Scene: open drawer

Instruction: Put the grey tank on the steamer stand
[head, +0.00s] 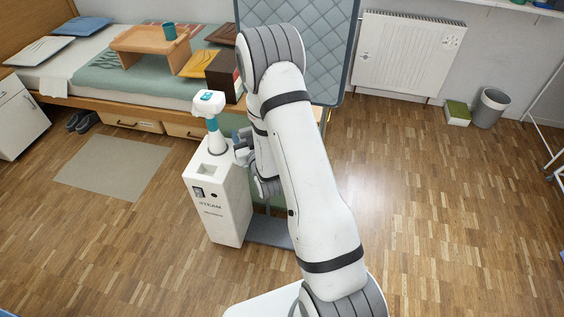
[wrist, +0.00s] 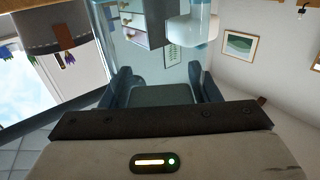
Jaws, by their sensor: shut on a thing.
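The grey tank (wrist: 148,68) looks like a see-through, blue-grey body between the fingers of my gripper (wrist: 167,88) in the wrist view. My gripper is shut on it. In the head view my gripper (head: 242,152) is just right of the steamer stand's upper part, and my arm hides much of it and the tank. The steamer stand (head: 217,205) is a white upright box marked "STEAM", with a white and teal steamer head (head: 210,105) on top. The steamer head also shows close by in the wrist view (wrist: 190,36). I cannot tell whether the tank touches the stand.
A bed (head: 85,85) with a wooden tray table (head: 150,42) and a dark brown box (head: 223,76) stands behind. A quilted blue panel (head: 320,50) rises behind my arm. A beige rug (head: 112,167) lies left of the stand.

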